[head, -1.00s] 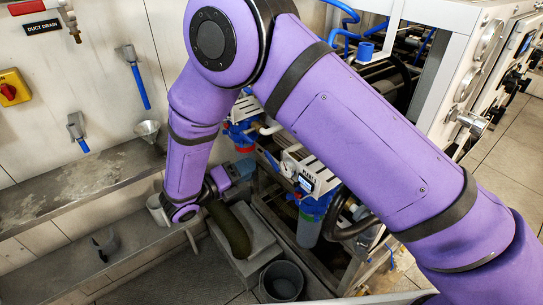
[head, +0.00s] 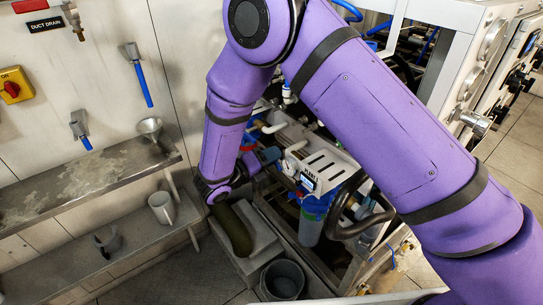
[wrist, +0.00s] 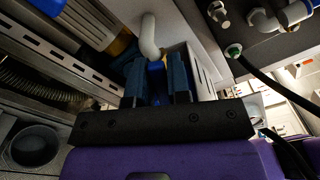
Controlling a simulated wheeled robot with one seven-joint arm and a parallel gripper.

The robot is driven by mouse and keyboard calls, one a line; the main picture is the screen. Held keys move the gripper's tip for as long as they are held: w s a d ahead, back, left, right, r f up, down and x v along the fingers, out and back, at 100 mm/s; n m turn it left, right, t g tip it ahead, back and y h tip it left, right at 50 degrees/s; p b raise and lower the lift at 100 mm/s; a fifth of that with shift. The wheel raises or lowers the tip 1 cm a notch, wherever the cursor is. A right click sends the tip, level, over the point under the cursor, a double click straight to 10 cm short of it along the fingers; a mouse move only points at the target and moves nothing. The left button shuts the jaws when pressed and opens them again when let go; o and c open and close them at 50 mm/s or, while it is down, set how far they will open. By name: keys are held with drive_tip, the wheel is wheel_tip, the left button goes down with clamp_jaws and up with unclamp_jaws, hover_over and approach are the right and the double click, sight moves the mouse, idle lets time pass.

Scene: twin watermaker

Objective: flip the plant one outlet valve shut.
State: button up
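The plant one unit, with a label reading PLANT 1 (head: 308,181), a white bracket and blue filter housings, stands right of my forearm in the head view. In the wrist view my gripper (wrist: 156,84) points at a white elbow pipe (wrist: 150,38). Its two dark fingers stand apart, with a blue part (wrist: 156,72) showing between them. This may be the outlet valve's handle, but I cannot tell for sure, nor whether the fingers touch it. In the head view the gripper (head: 268,156) is mostly hidden near the white pipes.
A wall shelf (head: 95,185) and a white mug (head: 161,207) are at left. The steel frame and gauge panel (head: 492,45) stand at right. A black hose (wrist: 265,80) shows in the wrist view.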

sight(279, 166)
clamp_jaws()
drive_tip(key=m, duration=0.1)
drive_tip(key=r+m, duration=0.1)
drive_tip(key=m, duration=0.1)
drive_tip(key=s+m, duration=0.1)
drive_tip(key=m, duration=0.1)
drive_tip(key=shift+d+r, duration=0.2)
drive_tip(key=shift+d, duration=0.1)
drive_tip(key=m, duration=0.3)
drive_tip(key=s+m, duration=0.1)
drive_tip(key=shift+s+d+r+m, duration=0.1)
drive_tip(key=shift+d+r+m, duration=0.2)
drive_tip(key=shift+d, duration=0.1)
drive_tip(key=shift+s+d+m, duration=0.15)
drive_tip(key=shift+s+m, duration=0.05)
drive_tip(key=shift+m, duration=0.5)
drive_tip(key=shift+s+d+m, duration=0.1)
drive_tip(key=shift+s+m, duration=0.05)
drive_tip(key=shift+m, duration=0.55)
